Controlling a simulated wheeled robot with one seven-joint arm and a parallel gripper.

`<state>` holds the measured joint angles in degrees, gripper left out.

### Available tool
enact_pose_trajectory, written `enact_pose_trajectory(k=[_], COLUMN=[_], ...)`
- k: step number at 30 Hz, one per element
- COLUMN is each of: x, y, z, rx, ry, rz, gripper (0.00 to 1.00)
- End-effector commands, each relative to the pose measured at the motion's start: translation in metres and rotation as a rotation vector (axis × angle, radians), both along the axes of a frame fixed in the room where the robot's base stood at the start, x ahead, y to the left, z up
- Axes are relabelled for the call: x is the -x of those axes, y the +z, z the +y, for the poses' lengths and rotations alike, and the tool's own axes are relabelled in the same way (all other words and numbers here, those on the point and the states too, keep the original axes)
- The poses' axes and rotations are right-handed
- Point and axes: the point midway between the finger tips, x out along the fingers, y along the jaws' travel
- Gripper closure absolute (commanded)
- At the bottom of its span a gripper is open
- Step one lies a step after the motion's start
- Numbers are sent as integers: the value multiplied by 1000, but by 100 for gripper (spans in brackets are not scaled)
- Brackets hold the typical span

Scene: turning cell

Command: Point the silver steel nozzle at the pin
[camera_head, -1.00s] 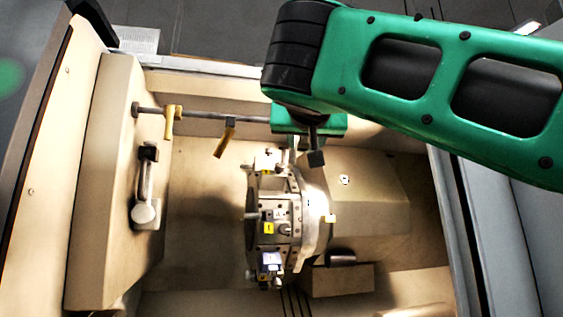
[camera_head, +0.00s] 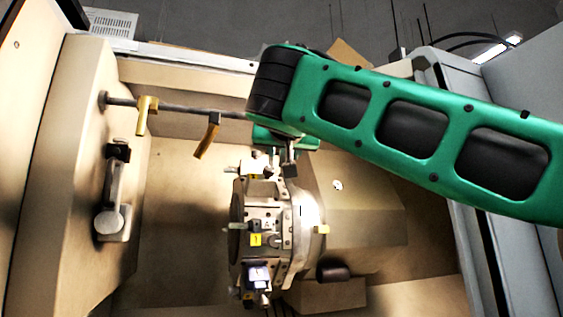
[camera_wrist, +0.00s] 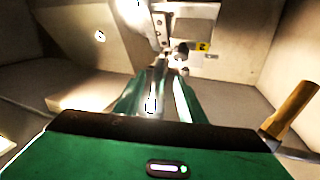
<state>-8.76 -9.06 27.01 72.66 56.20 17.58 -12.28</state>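A slim silver-grey nozzle (camera_head: 290,162) hangs beneath my gripper (camera_head: 277,147) in the head view, just above the turret. My wrist covers its upper end. In the wrist view a silver part (camera_wrist: 153,88) lies between the two green fingers of my gripper (camera_wrist: 157,100). Whether the fingers press on it cannot be told. The nozzle's far end points toward the turret. Several small pins and studs stick out of the turret, one of them a grey pin (camera_head: 231,170) at its upper left. Which one is the task's pin is unclear.
Two yellow nozzles (camera_head: 147,116) (camera_head: 208,137) hang from a grey bar (camera_head: 175,107) left of my gripper. The turret (camera_head: 262,215) with tool blocks stands below. A lever arm (camera_head: 113,190) is on the left wall. Free room lies between that wall and the turret.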

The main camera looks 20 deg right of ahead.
Motion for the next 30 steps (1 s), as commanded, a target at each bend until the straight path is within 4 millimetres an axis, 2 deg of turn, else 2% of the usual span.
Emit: enact_pose_trajectory(k=[6, 19, 20, 24, 30], x=[-27, -35, -35, -35, -35], y=[0, 0, 0, 0, 0], z=[-8, -10, -10, -10, -8], rx=[0, 0, 0, 0, -4], ry=[1, 1, 1, 1, 6], rz=[1, 0, 0, 0, -1], gripper=[63, 63, 68, 100, 100])
